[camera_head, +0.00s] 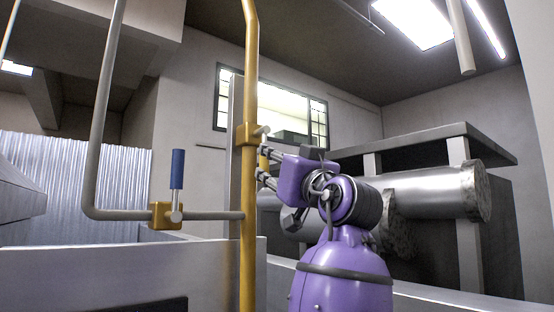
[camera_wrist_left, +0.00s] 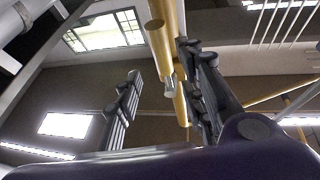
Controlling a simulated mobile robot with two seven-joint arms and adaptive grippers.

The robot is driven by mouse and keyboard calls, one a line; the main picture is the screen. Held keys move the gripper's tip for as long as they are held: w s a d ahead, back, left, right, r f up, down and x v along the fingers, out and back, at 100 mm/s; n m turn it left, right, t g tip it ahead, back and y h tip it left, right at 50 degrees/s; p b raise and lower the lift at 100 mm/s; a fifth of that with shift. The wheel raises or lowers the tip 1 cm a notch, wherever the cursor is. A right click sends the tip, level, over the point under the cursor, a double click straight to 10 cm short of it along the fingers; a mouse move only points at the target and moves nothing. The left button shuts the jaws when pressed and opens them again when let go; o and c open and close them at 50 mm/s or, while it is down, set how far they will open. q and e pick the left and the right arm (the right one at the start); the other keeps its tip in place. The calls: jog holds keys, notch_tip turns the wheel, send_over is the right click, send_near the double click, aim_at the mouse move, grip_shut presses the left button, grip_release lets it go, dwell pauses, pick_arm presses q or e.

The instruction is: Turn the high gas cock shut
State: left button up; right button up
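The high gas cock (camera_head: 247,133) is a yellow block with a metal stem on the upright yellow gas pipe (camera_head: 248,225). A short yellow handle (camera_head: 264,158) hangs down beside the pipe, partly hidden by my fingers. In the left wrist view the handle (camera_wrist_left: 157,45) shows as a thick yellow cylinder, with the pipe behind it. My left gripper (camera_head: 263,167), purple with dark fingers, is level with the handle. It also shows in the left wrist view (camera_wrist_left: 163,98), its fingers apart, with the handle in the gap nearer the right finger. Contact cannot be told. My right gripper is not in view.
A lower yellow cock with a blue upright handle (camera_head: 177,169) sits on a grey pipe (camera_head: 118,214) at the left. Large metal cylinders (camera_head: 430,193) and a dark-topped frame stand behind my arm. A low grey wall (camera_head: 210,270) runs across the front.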

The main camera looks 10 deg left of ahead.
pick_arm(q)
jog(key=x, duration=0.4)
jog(key=p+x, duration=0.1)
jog(key=x, duration=0.1)
jog(key=shift+s+a+r, duration=0.15)
jog(key=shift+a+r, duration=0.15)
jog(key=shift+r, duration=0.15)
jog(key=shift+s, duration=0.1)
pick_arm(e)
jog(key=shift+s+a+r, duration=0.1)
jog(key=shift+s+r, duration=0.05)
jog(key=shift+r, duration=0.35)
pick_arm(q)
jog(key=shift+c, duration=0.9)
grip_shut()
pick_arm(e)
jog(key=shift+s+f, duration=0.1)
